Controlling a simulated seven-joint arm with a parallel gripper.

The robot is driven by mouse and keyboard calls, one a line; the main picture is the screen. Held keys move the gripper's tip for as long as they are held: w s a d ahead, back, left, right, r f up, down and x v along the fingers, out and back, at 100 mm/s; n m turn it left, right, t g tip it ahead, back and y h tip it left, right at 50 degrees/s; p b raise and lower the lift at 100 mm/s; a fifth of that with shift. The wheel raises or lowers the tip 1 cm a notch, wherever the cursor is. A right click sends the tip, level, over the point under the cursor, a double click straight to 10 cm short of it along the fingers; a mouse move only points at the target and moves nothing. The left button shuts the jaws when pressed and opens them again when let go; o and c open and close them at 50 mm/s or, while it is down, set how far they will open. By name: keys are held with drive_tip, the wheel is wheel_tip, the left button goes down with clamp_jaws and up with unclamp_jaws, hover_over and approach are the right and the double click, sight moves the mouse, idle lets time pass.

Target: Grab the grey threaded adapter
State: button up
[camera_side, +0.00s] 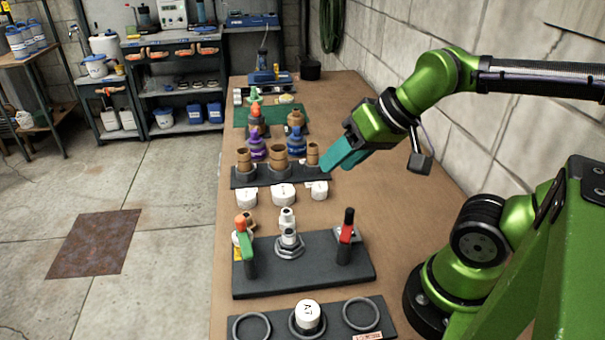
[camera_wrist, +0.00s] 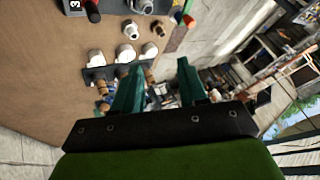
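A small light-grey fitting, which looks like the grey threaded adapter (camera_side: 287,215), stands on the table just behind a black valve block. In the wrist view the grey fitting (camera_wrist: 131,30) stands apart, beside a brass fitting (camera_wrist: 158,28). A larger grey fitting with a hex flange (camera_side: 289,241) sits on the block and partly hides the adapter's lower part in the side view. My gripper (camera_side: 341,160) has teal fingers and is raised over the right end of the rack of brass fittings, behind and right of the adapter. In the wrist view the fingers (camera_wrist: 160,64) are apart with nothing held.
The black block (camera_side: 305,280) carries upright green-and-orange and red-and-black handles. A row of white caps (camera_side: 283,195) stands between the adapter and the rack (camera_side: 240,181). A front plate (camera_side: 378,333) holds rings and a white cap. The table's right side is clear.

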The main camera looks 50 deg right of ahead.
drive_tip(key=shift+o, duration=1.2)
drive_tip(key=g+h, duration=0.2)
drive_tip(key=g, duration=0.5)
hover_over(289, 232)
wheel_tip(289, 232, down, 3)
drive_tip(key=f, duration=1)
drive_tip(key=shift+s+a+f, duration=0.15)
drive_tip(key=shift+s+f, duration=0.05)
drive_tip(key=shift+f, duration=0.2)
drive_tip(key=shift+w+d+f, duration=0.1)
drive_tip(key=shift+w+f, duration=0.05)
drive_tip(key=shift+f, duration=1.4)
drive_tip(key=shift+w+d+f, duration=0.1)
drive_tip(key=shift+f, duration=1.4)
